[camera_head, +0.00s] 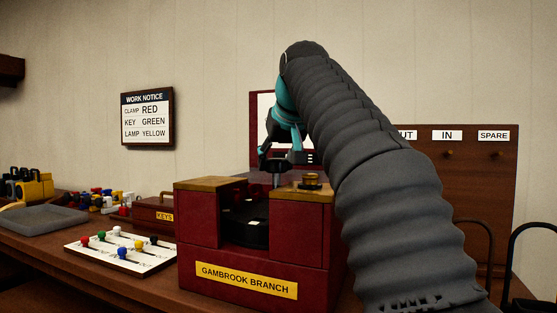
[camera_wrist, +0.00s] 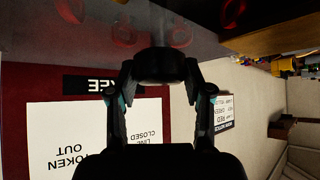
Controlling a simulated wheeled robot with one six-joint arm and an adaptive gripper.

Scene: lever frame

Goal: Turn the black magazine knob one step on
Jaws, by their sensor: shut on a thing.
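The black magazine knob (camera_wrist: 160,66) sits between the two fingers of my gripper (camera_wrist: 160,74) in the wrist view, with a finger against each side. In the head view my gripper (camera_head: 278,158) points down over the red box (camera_head: 205,217) labelled GAMBROOK BRANCH, and the dark knob (camera_head: 277,167) with its tapered stem shows below the fingers. A black drum (camera_head: 246,232) with small white marks is visible in the box's open front. Any pointer or step mark on the knob is too small or hidden.
A brass piece (camera_head: 311,181) stands on the box's right top, close to my gripper. Left of the box are a white board (camera_head: 121,254) with coloured pegs and a red KEYS box (camera_head: 150,212). A hook board (camera_head: 485,190) stands behind at right. A work notice (camera_head: 147,118) hangs on the wall.

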